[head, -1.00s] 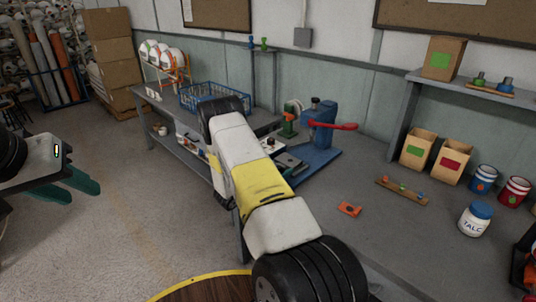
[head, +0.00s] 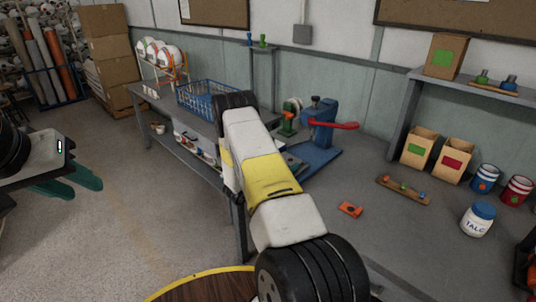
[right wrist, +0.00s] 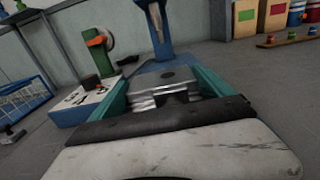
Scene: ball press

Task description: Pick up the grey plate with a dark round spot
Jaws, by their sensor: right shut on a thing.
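The grey plate with its dark round spot (right wrist: 164,77) shows in the right wrist view, between the teal fingers of my right gripper (right wrist: 160,80). The gripper is shut on it, in front of the blue press (head: 320,130). Shiny metal and a black part of the gripper lie below the plate in that picture. In the head view my right arm hides most of the plate and gripper. My left gripper (head: 72,182) is at the left of the head view, over the floor, with its teal fingers apart and empty.
A white box (right wrist: 82,103) with a dark knob stands left of the gripper, near a green stand (right wrist: 101,52). A blue wire basket (head: 208,100) is farther left. An orange block (head: 350,209), a peg board (head: 403,191) and a talc jar (head: 477,219) lie to the right.

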